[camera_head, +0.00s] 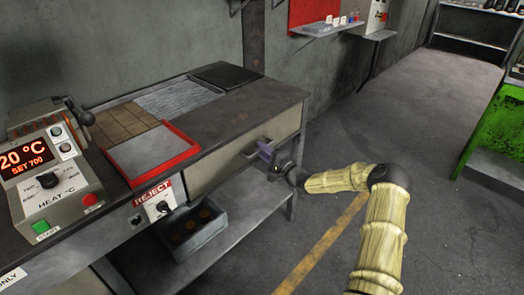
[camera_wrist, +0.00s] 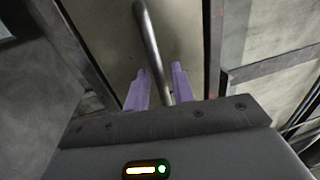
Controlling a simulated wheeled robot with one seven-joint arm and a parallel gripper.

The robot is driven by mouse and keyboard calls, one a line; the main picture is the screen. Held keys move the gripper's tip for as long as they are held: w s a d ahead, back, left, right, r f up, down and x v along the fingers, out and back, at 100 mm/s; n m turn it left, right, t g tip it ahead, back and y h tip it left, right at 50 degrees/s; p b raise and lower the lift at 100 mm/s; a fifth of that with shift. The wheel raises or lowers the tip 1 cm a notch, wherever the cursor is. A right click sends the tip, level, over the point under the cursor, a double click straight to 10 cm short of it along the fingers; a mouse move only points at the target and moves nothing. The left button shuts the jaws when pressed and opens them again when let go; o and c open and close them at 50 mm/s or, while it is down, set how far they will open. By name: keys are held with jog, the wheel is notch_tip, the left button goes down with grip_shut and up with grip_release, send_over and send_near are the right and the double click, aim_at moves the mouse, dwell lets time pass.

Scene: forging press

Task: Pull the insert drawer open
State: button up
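The insert drawer (camera_head: 215,172) is the beige front under the dark bench top in the head view. It looks flush with the bench. Its bar handle (camera_head: 248,152) is on the front's right half; in the wrist view the metal bar (camera_wrist: 150,40) runs down from the top. My gripper (camera_head: 266,151) is at the handle, reaching in from the right. In the wrist view my gripper's purple fingers (camera_wrist: 159,68) stand apart on either side of the bar, with a gap visible to the right finger. The bar's lower end is hidden behind the gripper body.
A red-edged tray (camera_head: 150,150) and a heater control box (camera_head: 55,170) are on the bench at left. A grey bin (camera_head: 195,240) stands on the lower shelf. A green machine (camera_head: 495,130) is at far right. The floor (camera_head: 390,100) between is clear.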

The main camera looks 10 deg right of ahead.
jog(key=shift+w+a, duration=0.1)
jog(key=shift+w, duration=0.05)
jog(key=shift+a+r, duration=0.1)
jog(key=c, duration=0.5)
jog(key=shift+d, duration=0.2)
grip_shut()
jog(key=shift+d, duration=0.15)
